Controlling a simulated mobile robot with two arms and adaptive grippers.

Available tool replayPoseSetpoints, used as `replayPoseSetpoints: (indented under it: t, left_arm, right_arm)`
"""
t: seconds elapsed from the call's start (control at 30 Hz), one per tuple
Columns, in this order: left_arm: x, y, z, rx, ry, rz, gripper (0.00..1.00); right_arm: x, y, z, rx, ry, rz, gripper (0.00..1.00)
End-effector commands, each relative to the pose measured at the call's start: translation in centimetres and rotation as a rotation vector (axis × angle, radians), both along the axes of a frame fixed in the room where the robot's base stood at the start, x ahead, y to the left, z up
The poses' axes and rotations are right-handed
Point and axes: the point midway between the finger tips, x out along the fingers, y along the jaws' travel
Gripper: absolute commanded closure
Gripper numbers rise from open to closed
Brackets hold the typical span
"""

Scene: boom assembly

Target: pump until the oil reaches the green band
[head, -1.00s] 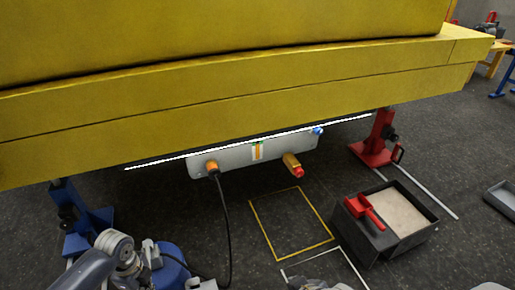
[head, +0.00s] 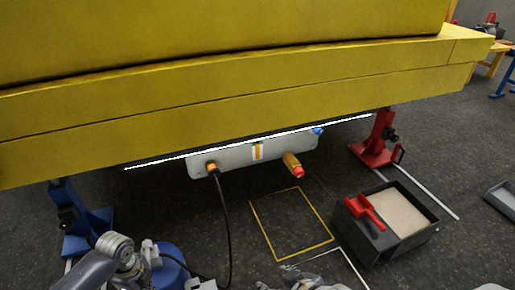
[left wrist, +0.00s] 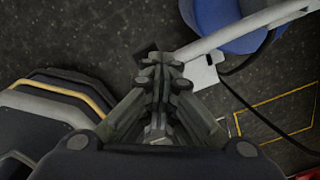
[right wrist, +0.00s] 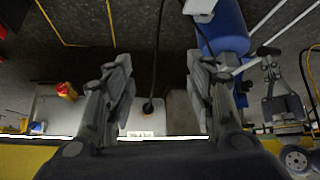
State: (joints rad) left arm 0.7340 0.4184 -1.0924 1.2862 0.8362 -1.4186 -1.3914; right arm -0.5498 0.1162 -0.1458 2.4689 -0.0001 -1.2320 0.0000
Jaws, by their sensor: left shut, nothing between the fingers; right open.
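The pump (head: 174,272) is a blue body low in the head view; it also shows in the right wrist view (right wrist: 222,30). Its pale lever (left wrist: 240,27) crosses the left wrist view. My left gripper (left wrist: 160,62) is shut and empty, its tips close to the lever's end; contact is unclear. The grey tank (head: 232,158) sits under the yellow boom. Its sight gauge (head: 257,152) shows an amber strip below a small green mark (head: 257,143); the exact oil level is too small to read. My right gripper (right wrist: 160,75) is open and empty.
A black hose (head: 226,220) runs from the tank's orange fitting (head: 211,168) toward the pump. A red stand (head: 377,145) and blue stand (head: 78,225) flank the tank. A sand box (head: 390,220) with a red scoop (head: 364,208) stands right. The yellow floor outline (head: 290,222) is empty.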

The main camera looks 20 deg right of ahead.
Motion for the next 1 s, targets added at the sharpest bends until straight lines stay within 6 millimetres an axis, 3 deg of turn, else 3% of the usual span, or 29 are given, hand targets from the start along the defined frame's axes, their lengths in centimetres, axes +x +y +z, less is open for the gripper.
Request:
replayPoseSetpoints:
  t: [0.57,1.0]
  left_arm:
    - [0.0,0.0,-0.4,0.001,-0.001,0.0,1.0]
    - [0.0,0.0,0.6,0.0,0.0,0.0,1.0]
  right_arm:
    - [1.3,0.3,0.7,0.008,-0.057,0.006,0.51]
    - [-1.6,-0.6,-0.3,-0.019,0.082,-0.006,0.51]
